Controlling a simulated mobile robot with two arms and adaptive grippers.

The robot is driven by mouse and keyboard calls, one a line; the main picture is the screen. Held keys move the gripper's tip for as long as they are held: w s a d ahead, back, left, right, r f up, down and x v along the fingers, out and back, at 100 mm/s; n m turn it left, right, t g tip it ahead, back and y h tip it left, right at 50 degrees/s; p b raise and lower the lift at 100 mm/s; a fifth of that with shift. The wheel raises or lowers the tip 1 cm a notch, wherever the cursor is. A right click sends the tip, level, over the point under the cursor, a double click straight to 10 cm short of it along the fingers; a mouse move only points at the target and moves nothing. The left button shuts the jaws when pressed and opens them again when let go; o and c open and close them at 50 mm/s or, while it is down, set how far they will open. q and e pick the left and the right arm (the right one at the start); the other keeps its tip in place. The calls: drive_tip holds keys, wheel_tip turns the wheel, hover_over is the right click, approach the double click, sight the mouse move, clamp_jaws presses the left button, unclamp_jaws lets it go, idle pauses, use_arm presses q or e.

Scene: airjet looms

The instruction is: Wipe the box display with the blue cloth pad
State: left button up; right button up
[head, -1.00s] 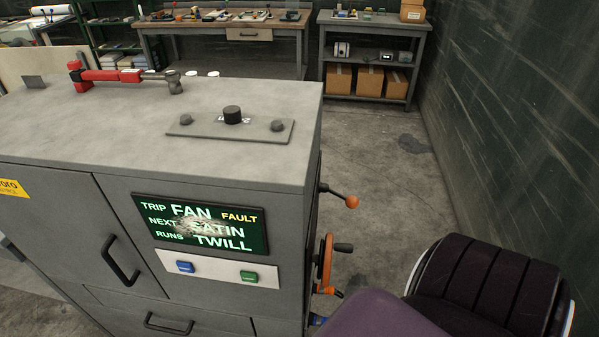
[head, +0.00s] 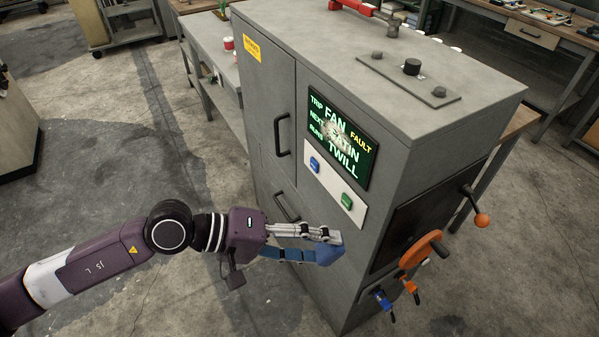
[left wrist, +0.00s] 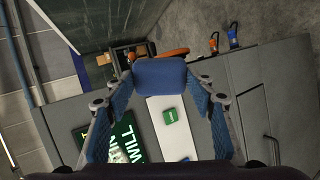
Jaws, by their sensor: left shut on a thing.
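The box display (head: 340,140) is a dark green screen with white and yellow words on the front of a grey cabinet. A pale smear covers the middle of its text. My left gripper (head: 322,246) is shut on the blue cloth pad (head: 329,255), in front of the cabinet, below the display and its button plate. In the left wrist view the pad (left wrist: 160,72) sits between the two fingertips, and the display (left wrist: 112,144) shows at lower left, partly hidden by a finger. The pad appears apart from the display. My right gripper is not in view.
A white plate below the display carries a blue button (head: 314,164) and a green button (head: 346,201). An orange handwheel (head: 420,250) and an orange-knobbed lever (head: 480,219) stick out from the cabinet's right side. Black handles (head: 282,135) project from its front.

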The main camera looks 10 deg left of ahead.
use_arm(q)
drive_tip(key=w+a+r+n+t+h, duration=0.2)
drive_tip(key=w+a+r+n+t, duration=0.25)
drive_tip(key=w+r+t, duration=0.4)
drive_tip(key=p+x, duration=0.4)
drive_tip(key=x, duration=0.3)
drive_tip(key=shift+g, duration=0.45)
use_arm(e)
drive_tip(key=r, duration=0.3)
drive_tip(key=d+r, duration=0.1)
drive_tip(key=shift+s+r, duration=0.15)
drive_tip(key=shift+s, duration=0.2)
use_arm(q)
drive_tip(key=shift+w+a, duration=0.1)
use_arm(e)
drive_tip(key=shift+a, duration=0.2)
use_arm(q)
drive_tip(key=shift+p+x, duration=0.55)
drive_tip(key=shift+x, duration=0.45)
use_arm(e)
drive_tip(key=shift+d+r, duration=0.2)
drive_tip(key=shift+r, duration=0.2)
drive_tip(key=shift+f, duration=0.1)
